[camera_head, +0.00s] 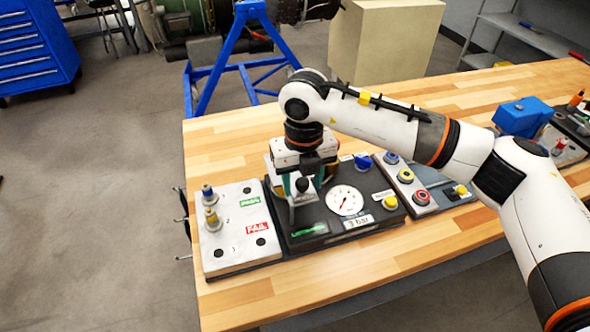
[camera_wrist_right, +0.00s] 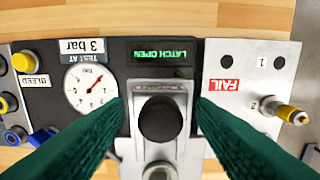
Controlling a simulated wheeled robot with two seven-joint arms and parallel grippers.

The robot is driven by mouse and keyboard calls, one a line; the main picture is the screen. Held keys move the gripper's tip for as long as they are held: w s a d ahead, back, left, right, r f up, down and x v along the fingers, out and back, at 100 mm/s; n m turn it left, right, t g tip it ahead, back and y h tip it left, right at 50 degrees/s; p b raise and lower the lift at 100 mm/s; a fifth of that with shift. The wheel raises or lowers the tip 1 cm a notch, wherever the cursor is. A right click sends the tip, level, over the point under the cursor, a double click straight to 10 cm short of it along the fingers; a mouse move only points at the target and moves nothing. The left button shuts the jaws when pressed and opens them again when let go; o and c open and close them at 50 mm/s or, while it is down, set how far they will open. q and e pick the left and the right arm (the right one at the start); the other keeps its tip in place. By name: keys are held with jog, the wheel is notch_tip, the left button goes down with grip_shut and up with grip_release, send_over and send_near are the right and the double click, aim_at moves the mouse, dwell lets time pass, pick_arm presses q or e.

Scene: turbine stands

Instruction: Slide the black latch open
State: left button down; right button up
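The black latch knob (camera_wrist_right: 160,119) sits on a grey metal plate (camera_wrist_right: 160,88) on the dark test panel (camera_head: 335,238). My right gripper (camera_wrist_right: 160,108) is over the panel, pointing down, and it also shows in the head view (camera_head: 302,195). Its green fingers are apart, one on each side of the knob, with a visible gap on both sides. A small display (camera_wrist_right: 164,52) beside the plate shows LATCH OPEN in green letters, upside down in the wrist view. My left gripper is not in view.
A pressure gauge (camera_head: 345,200) and a yellow button (camera_head: 390,202) are right of the latch. A white plate (camera_head: 232,245) with FAIL and green labels and two upright fittings is left. Blue and red buttons stand farther right. The wooden table's front edge is clear.

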aim_at(302, 181)
jog(key=shift+o, duration=0.9)
jog(key=shift+r, duration=0.1)
jog(key=shift+r+p, duration=1.35)
jog(key=shift+r, duration=2.1)
jog(key=shift+f, duration=0.1)
